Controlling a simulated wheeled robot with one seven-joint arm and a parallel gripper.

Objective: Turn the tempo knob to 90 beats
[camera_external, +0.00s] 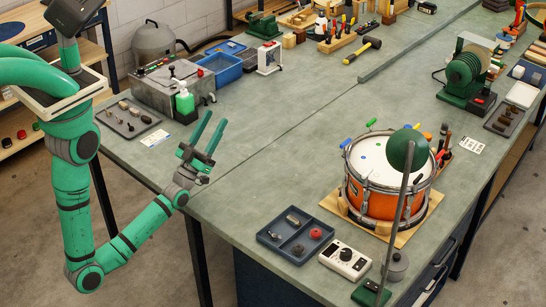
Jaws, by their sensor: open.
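A small white box (340,268) with a dark round knob (346,254) on its top face sits near the front edge of the bench. It is the likely tempo device. Its scale and the knob's setting are too small to read. My gripper (214,119) is green, open and empty, with its two fingers pointing upward. It is near the left front edge of the bench, well to the left of and behind the white box, and touches nothing that I can see.
An orange drum (385,205) stands on a wooden board behind the box. A green round pad on a pole (404,190) rises to the box's right. A blue divided tray (272,239) lies to its left, a grey lidded pot (397,265) to its right. The bench middle (270,140) is clear.

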